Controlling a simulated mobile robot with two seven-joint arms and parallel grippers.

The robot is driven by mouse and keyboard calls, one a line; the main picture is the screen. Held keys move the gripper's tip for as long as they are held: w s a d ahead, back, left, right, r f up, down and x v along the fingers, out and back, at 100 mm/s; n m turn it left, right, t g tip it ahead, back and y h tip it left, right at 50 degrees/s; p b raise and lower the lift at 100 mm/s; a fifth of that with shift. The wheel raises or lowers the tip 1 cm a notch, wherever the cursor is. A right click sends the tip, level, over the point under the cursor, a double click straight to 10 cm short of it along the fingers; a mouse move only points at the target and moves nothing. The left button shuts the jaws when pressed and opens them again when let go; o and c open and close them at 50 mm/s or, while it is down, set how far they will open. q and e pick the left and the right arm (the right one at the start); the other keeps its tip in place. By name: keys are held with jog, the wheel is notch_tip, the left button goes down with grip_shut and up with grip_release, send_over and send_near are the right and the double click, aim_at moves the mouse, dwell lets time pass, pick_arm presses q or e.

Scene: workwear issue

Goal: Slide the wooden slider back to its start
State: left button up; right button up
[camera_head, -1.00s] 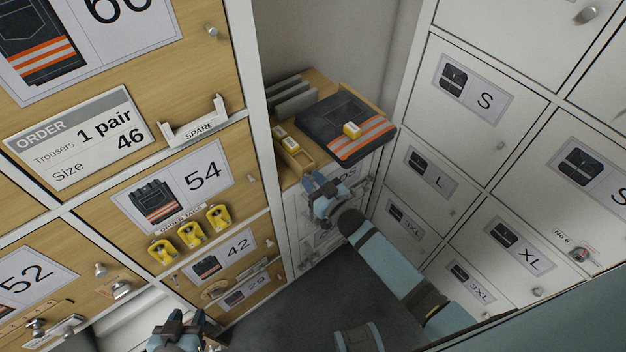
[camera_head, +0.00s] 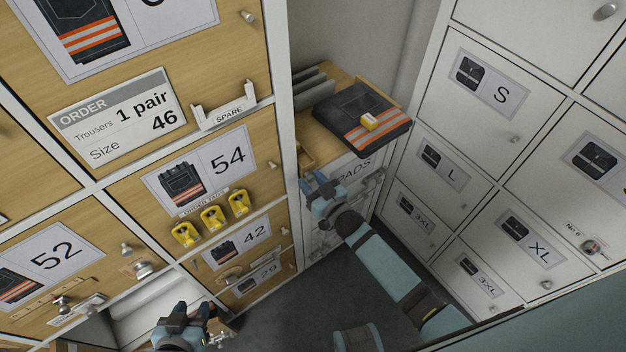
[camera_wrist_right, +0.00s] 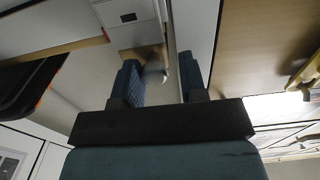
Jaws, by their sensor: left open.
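A narrow wooden strip (camera_head: 45,300) runs along the locker door marked 52, at the lower left of the head view, with a metal knob beside it. I cannot tell for sure whether it is the slider. A small wooden piece (camera_head: 230,275) also shows on the door marked 42. My left gripper (camera_head: 196,312) is open at the bottom of the head view, below the door marked 42 and apart from the strip. My right gripper (camera_head: 312,182) is in front of the white pads drawers. In the right wrist view its two fingers (camera_wrist_right: 160,80) stand apart, with a blurred grey object seen between them.
White lockers (camera_head: 480,150) line the right side. The grey floor (camera_head: 285,320) is clear in the middle.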

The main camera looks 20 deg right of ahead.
dwell(0.3)
jog(key=shift+d, duration=0.1)
jog(key=shift+s+d, duration=0.15)
jog(key=shift+s, duration=0.3)
jog(key=v, duration=1.3)
jog(key=shift+w, duration=0.1)
